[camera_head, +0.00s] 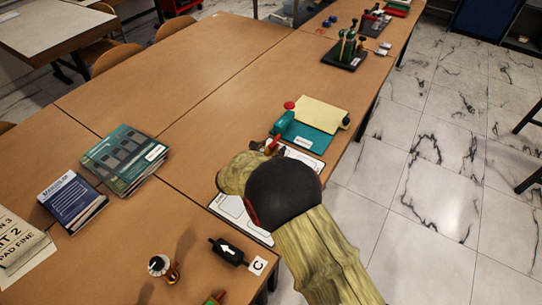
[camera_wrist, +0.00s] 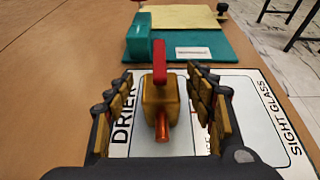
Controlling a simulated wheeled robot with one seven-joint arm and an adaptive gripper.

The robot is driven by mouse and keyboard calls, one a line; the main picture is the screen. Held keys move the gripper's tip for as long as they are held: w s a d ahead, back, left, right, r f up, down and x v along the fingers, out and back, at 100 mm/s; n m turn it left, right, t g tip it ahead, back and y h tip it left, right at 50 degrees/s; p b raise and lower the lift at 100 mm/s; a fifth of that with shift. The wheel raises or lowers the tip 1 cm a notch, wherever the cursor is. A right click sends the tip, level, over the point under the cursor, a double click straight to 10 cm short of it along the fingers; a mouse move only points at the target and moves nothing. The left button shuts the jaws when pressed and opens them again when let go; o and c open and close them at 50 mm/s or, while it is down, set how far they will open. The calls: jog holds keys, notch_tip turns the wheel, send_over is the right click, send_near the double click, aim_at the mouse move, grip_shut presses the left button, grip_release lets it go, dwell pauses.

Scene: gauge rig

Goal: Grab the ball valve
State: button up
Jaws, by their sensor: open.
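The ball valve (camera_wrist: 160,98) has a brass body, a red lever standing up and a copper-coloured stub toward me. It appears over the white printed sheet (camera_wrist: 255,110) marked "DRIER" and "SIGHT GLASS". My gripper (camera_wrist: 161,82) is open, with one dark, brass-padded finger on each side of the valve. Gaps show between the fingers and the valve body. In the head view my gripper and arm cover most of the sheet, and only a small red and brass part of the valve (camera_head: 272,146) shows past them.
A teal board (camera_head: 307,137) with a yellow pad lies just beyond the sheet. Booklets (camera_head: 125,158) lie to the left. A gauge fitting (camera_head: 161,266) and a black block with a white arrow (camera_head: 228,252) stand nearer. The far tabletop (camera_head: 170,75) is clear.

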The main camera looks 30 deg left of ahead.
jog(key=shift+c, duration=0.7)
grip_shut()
